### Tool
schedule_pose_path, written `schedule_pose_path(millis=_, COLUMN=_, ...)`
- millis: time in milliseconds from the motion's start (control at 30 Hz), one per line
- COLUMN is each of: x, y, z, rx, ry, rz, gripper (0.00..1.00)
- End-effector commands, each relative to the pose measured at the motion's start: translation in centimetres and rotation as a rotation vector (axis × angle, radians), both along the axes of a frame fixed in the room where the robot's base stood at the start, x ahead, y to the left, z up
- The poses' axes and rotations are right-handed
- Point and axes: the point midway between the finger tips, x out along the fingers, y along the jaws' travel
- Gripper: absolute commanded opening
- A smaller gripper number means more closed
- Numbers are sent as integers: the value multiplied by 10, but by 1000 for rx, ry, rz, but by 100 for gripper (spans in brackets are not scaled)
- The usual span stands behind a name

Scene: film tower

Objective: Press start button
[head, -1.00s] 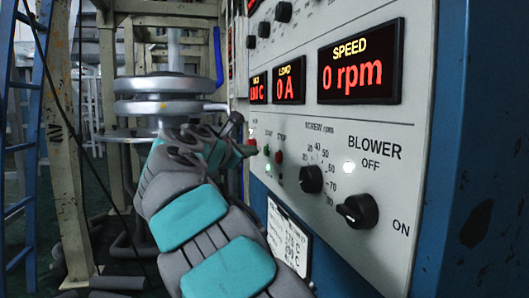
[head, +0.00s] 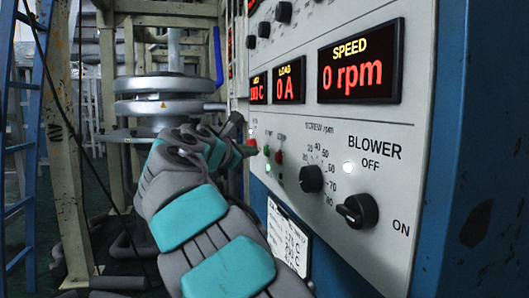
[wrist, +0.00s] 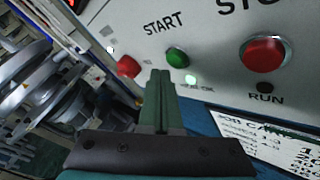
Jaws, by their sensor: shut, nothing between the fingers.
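The green start button (wrist: 177,58) sits on the white control panel under the word START in the wrist view. It is small in the head view (head: 266,150). My gripper (wrist: 161,76) is shut and empty, its fingertips pointing at the panel. In the wrist view the tips appear just below and left of the green button; a gap to the panel cannot be judged. In the head view my gripper (head: 238,153) is beside the panel's left edge, mostly hidden by my own arm.
A red stop button (wrist: 264,52) is right of the green one, above the RUN label. Another red button (wrist: 128,66) is to the left. A lit lamp (wrist: 191,80) is below the green button. Metal rollers (head: 165,97) stand left of the panel. The speed display (head: 361,64) reads 0 rpm.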

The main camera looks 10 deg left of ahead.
Motion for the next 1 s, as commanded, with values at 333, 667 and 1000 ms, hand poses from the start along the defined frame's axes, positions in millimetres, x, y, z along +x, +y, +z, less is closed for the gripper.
schedule_pose_path(millis=333, x=0, y=-1, z=1, rx=0, ry=-1, rz=-1, gripper=0)
schedule_pose_path(millis=667, x=4, y=-8, z=1, rx=-1, ry=0, rz=0, gripper=0)
schedule_pose_path(millis=1000, x=4, y=-8, z=1, rx=0, ry=0, rz=0, gripper=0)
